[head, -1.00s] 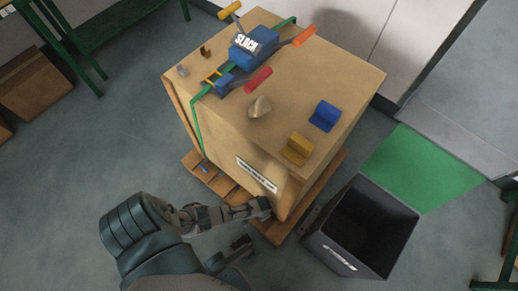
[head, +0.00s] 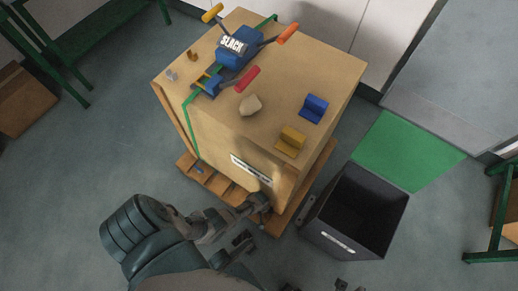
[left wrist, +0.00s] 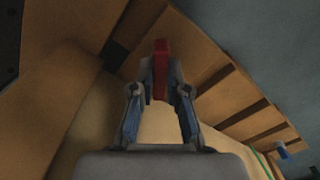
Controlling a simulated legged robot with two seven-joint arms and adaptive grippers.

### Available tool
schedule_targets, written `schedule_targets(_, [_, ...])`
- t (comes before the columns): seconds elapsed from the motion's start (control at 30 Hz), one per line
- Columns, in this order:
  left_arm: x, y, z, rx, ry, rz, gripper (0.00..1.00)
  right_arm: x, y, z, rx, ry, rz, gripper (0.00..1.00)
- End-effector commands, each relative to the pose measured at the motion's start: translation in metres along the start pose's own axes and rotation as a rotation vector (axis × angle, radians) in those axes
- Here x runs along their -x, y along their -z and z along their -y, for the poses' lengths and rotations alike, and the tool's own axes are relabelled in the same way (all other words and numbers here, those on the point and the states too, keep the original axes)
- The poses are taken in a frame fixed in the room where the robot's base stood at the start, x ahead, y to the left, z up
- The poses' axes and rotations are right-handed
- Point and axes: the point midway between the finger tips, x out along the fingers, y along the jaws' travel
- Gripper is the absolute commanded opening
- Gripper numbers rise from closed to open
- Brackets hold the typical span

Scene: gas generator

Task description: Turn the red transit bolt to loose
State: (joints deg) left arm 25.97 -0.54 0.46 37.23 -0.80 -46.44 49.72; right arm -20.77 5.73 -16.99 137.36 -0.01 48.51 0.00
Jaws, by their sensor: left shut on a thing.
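The red transit bolt (left wrist: 160,68) shows as a red bar in the left wrist view. My left gripper (left wrist: 160,90) is shut on it, with a grey-blue finger on each side. In the head view my left gripper (head: 262,203) is at the lower front corner of the wooden crate (head: 205,135), just above the pallet (head: 222,187). The bolt is hidden there by my gripper. What appear to be the tips of my right gripper (head: 316,287) show at the bottom edge, and I cannot tell their state.
A dark open bin (head: 320,241) stands right of the crate. On the crate top are a blue ratchet marked SLACK (head: 232,45), a blue block (head: 314,108), a yellow block (head: 291,142) and a beige lump (head: 250,105). A green floor patch (head: 405,150) is clear.

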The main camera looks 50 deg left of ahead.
Motion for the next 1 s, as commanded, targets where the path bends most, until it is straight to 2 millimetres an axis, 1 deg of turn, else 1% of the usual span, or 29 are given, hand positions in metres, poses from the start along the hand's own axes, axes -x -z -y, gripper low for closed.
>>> schedule_targets(0.03, [0.0010,-0.0006,-0.0032,0.045,-0.006,0.000,0.00,-0.0012,-0.0008,-0.0003,0.002,0.001,0.007,0.40])
schedule_targets(0.6, [0.0001,-0.0004,-0.0024,0.581,-0.004,0.001,0.00,-0.0045,-0.0017,-0.0009,0.005,0.003,0.017,0.40])
schedule_targets(0.8, [0.0000,0.0001,-0.0020,0.741,-0.004,0.001,0.00,-0.0028,-0.0001,-0.0003,0.002,0.003,0.002,0.40])
schedule_targets(1.0, [0.0002,0.0003,-0.0023,0.858,-0.005,0.000,0.00,-0.0014,0.0000,0.0004,-0.001,0.003,-0.006,0.40])
